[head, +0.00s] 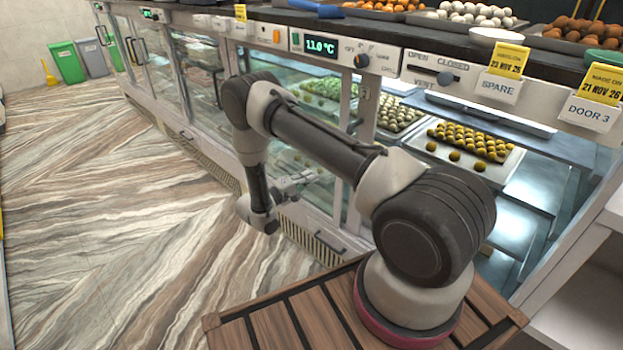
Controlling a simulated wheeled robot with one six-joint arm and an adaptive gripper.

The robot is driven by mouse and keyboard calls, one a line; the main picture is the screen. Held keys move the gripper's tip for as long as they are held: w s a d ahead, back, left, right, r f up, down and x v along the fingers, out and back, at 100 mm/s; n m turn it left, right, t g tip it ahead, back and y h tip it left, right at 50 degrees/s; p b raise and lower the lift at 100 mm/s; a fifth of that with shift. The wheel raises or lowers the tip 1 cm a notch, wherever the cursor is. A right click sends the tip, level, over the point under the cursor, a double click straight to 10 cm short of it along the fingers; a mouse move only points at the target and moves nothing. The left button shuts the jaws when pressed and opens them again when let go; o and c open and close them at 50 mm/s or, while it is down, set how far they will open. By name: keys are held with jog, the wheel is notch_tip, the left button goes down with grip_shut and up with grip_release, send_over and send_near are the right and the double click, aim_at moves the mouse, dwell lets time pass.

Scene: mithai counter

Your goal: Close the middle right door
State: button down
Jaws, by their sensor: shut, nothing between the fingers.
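The glass-fronted sweets counter (402,62) runs from the upper left to the right. Its right bay, behind my arm, stands uncovered and shows trays of yellow sweets (468,140). A glass door panel with a pale frame (363,105) shows left of that bay, partly hidden by my arm. I cannot tell for sure which panel is the middle right door or how far it stands open. My gripper (303,179) is low in front of the counter's glass, left of the uncovered bay. It is shut and empty. I cannot tell whether it touches the glass.
A "DOOR 3" label (590,114) and a "SPARE" label (498,88) sit on the counter's upper edge. A temperature display (320,46) is left of them. Green and grey bins (68,62) stand at the far left. The marbled floor (130,210) at left is clear.

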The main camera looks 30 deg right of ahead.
jog(key=s+d, duration=0.1)
jog(key=d, duration=0.8)
jog(key=shift+s, duration=0.2)
